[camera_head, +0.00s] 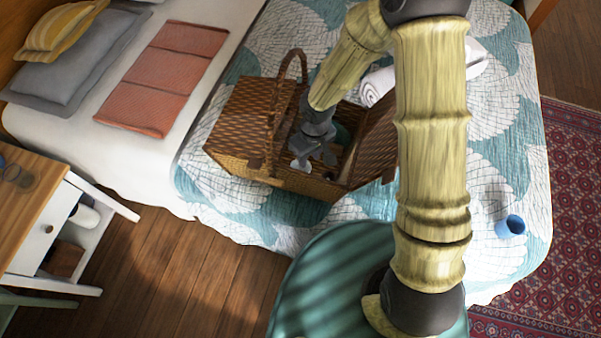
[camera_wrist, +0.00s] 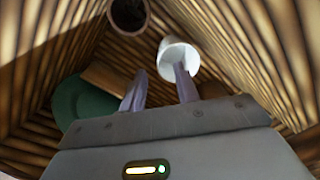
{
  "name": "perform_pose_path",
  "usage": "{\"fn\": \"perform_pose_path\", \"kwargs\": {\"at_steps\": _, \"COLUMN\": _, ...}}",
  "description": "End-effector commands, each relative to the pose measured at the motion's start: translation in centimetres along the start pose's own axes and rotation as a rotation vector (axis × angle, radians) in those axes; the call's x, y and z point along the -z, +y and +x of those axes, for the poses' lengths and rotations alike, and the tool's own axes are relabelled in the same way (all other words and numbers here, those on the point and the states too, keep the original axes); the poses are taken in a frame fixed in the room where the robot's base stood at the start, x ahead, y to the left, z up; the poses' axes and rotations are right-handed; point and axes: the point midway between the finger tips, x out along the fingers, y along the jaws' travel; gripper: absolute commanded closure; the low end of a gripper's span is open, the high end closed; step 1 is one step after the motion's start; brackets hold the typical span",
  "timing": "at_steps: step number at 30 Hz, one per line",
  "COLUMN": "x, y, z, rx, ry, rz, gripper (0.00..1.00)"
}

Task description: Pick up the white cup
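The white cup (camera_wrist: 172,50) is inside the wicker basket (camera_head: 240,110), shown in the wrist view near the slatted wall with its open mouth visible. My gripper (camera_wrist: 156,76) is open, with its two grey fingers apart and nothing held between them. The right finger overlaps the cup's lower part in the picture; I cannot tell whether it touches or enters the cup. The left finger is to the left of the cup. In the head view my gripper (camera_head: 313,158) reaches down into the open basket, and I cannot make out the cup clearly there.
A dark brown round container (camera_wrist: 128,14) and a green object (camera_wrist: 84,104) are also in the basket. The basket's handle (camera_head: 277,100) and raised lid (camera_head: 376,140) stand close to my arm. A blue cup (camera_head: 510,226) is on the bed quilt (camera_head: 500,170).

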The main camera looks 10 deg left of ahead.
Motion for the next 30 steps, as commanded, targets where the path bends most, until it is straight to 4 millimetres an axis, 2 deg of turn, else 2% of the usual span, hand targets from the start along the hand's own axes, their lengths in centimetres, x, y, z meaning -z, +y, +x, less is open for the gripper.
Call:
{"fn": "perform_pose_path", "kwargs": {"at_steps": 11, "x": 0.0, "y": 0.0, "z": 0.4, "rx": -0.001, "ry": 0.0, "rz": 0.001, "gripper": 0.69}}
{"fn": "perform_pose_path", "kwargs": {"at_steps": 22, "x": 0.0, "y": 0.0, "z": 5.4, "rx": -0.001, "ry": -0.002, "rz": 0.0, "gripper": 0.69}}
{"fn": "perform_pose_path", "kwargs": {"at_steps": 30, "x": 0.0, "y": 0.1, "z": 6.0, "rx": -0.001, "ry": 0.001, "rz": 0.001, "gripper": 0.69}}
